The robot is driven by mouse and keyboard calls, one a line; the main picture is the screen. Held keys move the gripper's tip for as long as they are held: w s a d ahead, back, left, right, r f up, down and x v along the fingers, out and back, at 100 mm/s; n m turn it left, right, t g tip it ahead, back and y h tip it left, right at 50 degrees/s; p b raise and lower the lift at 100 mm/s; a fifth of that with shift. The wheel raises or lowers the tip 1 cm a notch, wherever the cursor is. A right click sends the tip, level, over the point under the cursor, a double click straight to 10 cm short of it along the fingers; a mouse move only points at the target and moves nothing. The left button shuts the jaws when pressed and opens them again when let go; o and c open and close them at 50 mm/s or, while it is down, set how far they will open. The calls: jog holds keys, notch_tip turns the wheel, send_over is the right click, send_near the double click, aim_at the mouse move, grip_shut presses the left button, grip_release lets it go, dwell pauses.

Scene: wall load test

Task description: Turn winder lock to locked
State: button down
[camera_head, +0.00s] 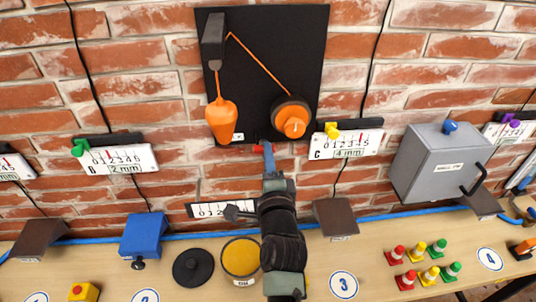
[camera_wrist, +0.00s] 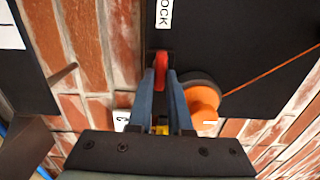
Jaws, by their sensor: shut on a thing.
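The winder lock's red lever (camera_wrist: 162,67) sits at the lower edge of the black board (camera_head: 300,20), close to a white label reading LOCK (camera_wrist: 165,12). It also shows in the head view (camera_head: 258,148), partly behind my fingers. My gripper (camera_wrist: 161,80) is shut on the red lever, with its blue-grey fingers either side of it; the gripper also shows in the head view (camera_head: 268,148). The orange winder knob (camera_head: 293,122) with its dark drum is just right of the lever. An orange cord runs from it over a dark bracket (camera_head: 213,35) to a hanging orange weight (camera_head: 221,118).
A scale with a yellow knob (camera_head: 332,130) is close on the right, and one with a green knob (camera_head: 80,147) is at left. A grey box (camera_head: 437,165) is farther right.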

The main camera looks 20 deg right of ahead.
jog(key=c, duration=0.8)
grip_release()
jog(key=shift+c, duration=0.2)
jog(key=b+v, duration=0.2)
jog(key=v, duration=1.1)
jog(key=shift+b, duration=0.4)
